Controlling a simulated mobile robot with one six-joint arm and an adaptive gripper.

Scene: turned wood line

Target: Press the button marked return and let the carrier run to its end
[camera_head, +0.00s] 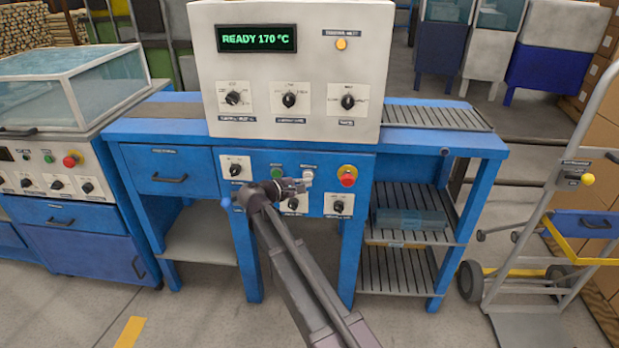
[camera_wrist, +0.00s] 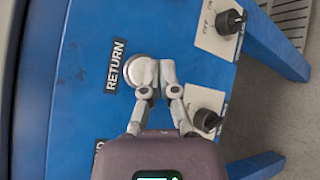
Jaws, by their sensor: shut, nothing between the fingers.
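The return button is a round pale button (camera_wrist: 139,71) on the blue front panel, beside a black label reading RETURN (camera_wrist: 115,66). It also shows in the head view (camera_head: 308,174), just beyond my gripper. My gripper (camera_wrist: 158,75) has its fingers together and empty, with the tips over one edge of the button. In the head view my gripper (camera_head: 303,184) reaches up to the panel from below. I cannot tell whether the tips touch the button. I cannot make out the carrier in either view.
The white control box has a display (camera_head: 257,39) reading READY 170 °C. A green button (camera_head: 277,173), a red button (camera_head: 347,177) and black knobs (camera_head: 339,206) sit close around my gripper. A roller track (camera_head: 437,116) lies at right. A hand truck (camera_head: 545,215) stands further right.

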